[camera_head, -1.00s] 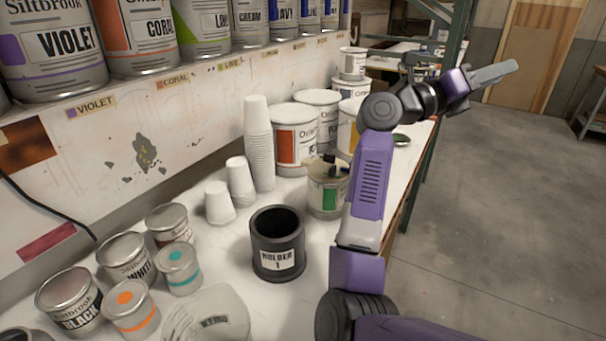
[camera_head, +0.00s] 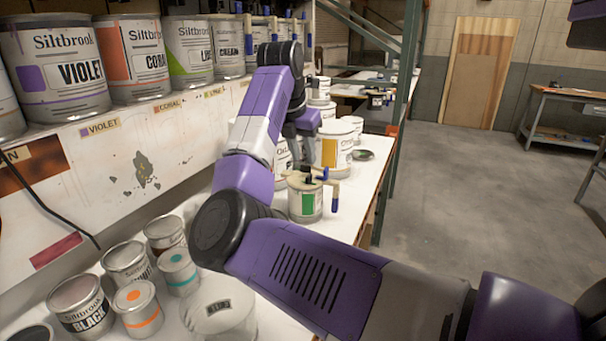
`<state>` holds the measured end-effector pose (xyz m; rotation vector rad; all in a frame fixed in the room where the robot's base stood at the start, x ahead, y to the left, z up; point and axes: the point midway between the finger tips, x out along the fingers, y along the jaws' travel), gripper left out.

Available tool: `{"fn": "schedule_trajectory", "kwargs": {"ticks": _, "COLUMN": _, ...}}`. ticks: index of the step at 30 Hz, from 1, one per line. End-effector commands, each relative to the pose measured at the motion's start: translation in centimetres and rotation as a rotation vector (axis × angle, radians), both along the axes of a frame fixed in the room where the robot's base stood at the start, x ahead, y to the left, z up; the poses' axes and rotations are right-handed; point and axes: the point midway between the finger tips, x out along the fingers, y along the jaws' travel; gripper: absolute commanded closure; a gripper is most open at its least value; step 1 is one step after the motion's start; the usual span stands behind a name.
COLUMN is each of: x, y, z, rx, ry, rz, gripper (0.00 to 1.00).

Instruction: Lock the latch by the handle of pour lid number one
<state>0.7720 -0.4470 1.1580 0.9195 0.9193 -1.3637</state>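The pour lid (camera_head: 312,179) sits on a green-labelled can (camera_head: 306,203) on the bench. It has a dark middle and small tan-and-blue parts, one at its left and others at its right. A tan-and-blue upright piece (camera_head: 335,196) stands at the right rim and looks like a handle. I cannot tell from here whether the latch is locked. My arm reaches across in front, and its wrist (camera_head: 305,122) is bent down above and behind the lid. My fingertips cannot be made out against the lid and the cans, so their opening and any contact are unclear.
A yellow-labelled can (camera_head: 334,146) stands close behind the lid. Small tins, including an orange-dotted one (camera_head: 137,306), and a clear tub (camera_head: 218,311) are at the lower left. Large cans such as VIOLET (camera_head: 62,68) line the shelf. Floor right of the bench (camera_head: 368,190) is free.

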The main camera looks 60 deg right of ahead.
Motion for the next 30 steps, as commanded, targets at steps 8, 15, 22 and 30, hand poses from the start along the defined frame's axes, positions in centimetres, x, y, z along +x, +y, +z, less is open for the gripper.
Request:
{"fn": "schedule_trajectory", "kwargs": {"ticks": 8, "x": -0.2, "y": -1.6, "z": -3.7, "rx": -0.004, "ry": 0.006, "rz": -0.003, "gripper": 0.7}}
{"fn": "schedule_trajectory", "kwargs": {"ticks": 15, "x": -0.2, "y": -2.7, "z": -6.2, "rx": -0.005, "ry": 0.004, "rz": -0.003, "gripper": 0.7}}
{"fn": "schedule_trajectory", "kwargs": {"ticks": 22, "x": -0.1, "y": -2.9, "z": -6.7, "rx": -0.006, "ry": 0.002, "rz": -0.002, "gripper": 0.7}}
{"fn": "schedule_trajectory", "kwargs": {"ticks": 30, "x": -0.1, "y": -2.9, "z": -6.7, "rx": -0.006, "ry": 0.002, "rz": -0.002, "gripper": 0.97}}
